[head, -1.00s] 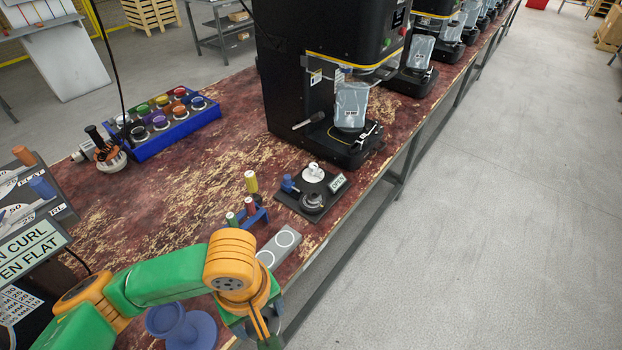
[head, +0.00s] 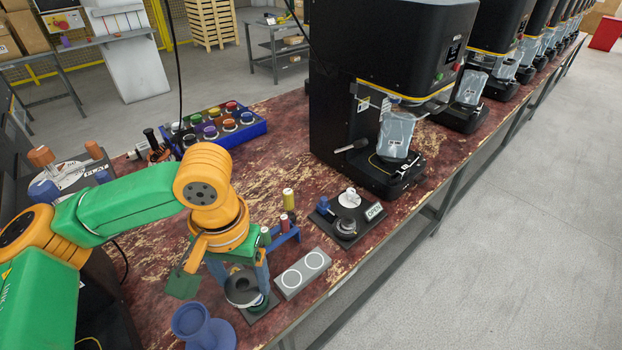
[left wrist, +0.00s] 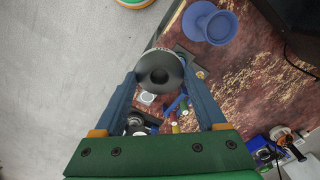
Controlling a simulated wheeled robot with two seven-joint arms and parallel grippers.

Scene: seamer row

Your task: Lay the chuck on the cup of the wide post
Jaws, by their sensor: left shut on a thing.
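My left gripper (head: 241,284) is shut on the chuck, a dark grey round piece with a hole in its middle (head: 240,292). In the left wrist view the chuck (left wrist: 160,73) sits between the two blue fingers. A blue pedestal with a flared round cup (head: 190,318) stands left of the gripper, near the table's front edge; its cup looks empty. A dark base plate with a green round part (head: 263,305) shows below the chuck, mostly hidden. I cannot tell whether the chuck touches it, or which of the two is the wide post.
A grey block with two white circles (head: 302,273) lies right of the gripper. Behind it are a blue rack with coloured pegs (head: 285,235) and a black fixture with an OPEN sign (head: 346,218). A blue button box (head: 222,130) and black seamers (head: 385,90) stand farther back.

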